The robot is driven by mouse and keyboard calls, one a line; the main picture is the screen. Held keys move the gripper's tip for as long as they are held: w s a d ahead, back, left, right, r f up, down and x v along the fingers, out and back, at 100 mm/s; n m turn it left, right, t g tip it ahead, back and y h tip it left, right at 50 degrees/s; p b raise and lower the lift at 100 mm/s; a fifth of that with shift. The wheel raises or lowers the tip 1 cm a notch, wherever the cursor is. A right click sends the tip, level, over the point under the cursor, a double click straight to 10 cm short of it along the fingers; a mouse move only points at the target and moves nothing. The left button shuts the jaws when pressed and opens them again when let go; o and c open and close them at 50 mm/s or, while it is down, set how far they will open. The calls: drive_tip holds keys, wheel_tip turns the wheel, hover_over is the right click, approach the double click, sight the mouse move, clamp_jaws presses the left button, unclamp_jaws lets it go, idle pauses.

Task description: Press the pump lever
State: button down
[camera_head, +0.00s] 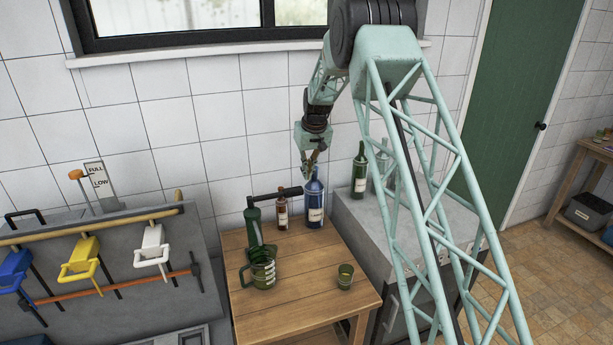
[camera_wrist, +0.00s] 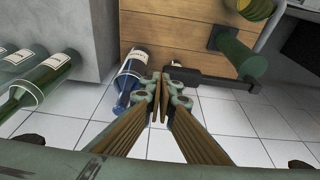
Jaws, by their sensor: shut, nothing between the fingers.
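The pump is a dark green cylinder (camera_head: 254,226) on the wooden table, with a black lever (camera_head: 275,196) reaching out to the right towards the blue bottle. In the wrist view the pump's green body (camera_wrist: 240,58) is at the upper right. Its black lever (camera_wrist: 215,80) points left, ending close to my fingertips in the picture. My gripper (camera_head: 309,174) is shut and empty, pointing down above the lever's right end, near the blue bottle's top. Its fingers also show in the wrist view (camera_wrist: 161,90). I cannot tell the exact gap to the lever.
A blue bottle (camera_head: 315,206) and a small brown bottle (camera_head: 282,212) stand behind the lever. A green jug (camera_head: 262,270) and a green cup (camera_head: 345,277) are on the wooden table (camera_head: 305,300). Green bottles (camera_head: 359,172) stand on the grey cabinet. A tap panel (camera_head: 120,290) is at left.

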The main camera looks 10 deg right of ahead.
idle(0.5)
wheel_tip(320, 180, up, 8)
drive_tip(key=p, duration=0.3)
hover_over(294, 189)
drive_tip(key=s, duration=0.4)
drive_tip(key=shift+w+d, duration=0.15)
drive_tip(key=shift+f, duration=0.2)
drive_tip(key=x, duration=0.4)
drive_tip(key=p+x, duration=0.1)
drive_tip(key=x, duration=0.7)
drive_tip(key=shift+s+f+p, duration=0.15)
drive_tip(key=shift+s+p, duration=0.15)
drive_tip(key=shift+f, duration=0.75)
drive_tip(key=shift+f, duration=0.1)
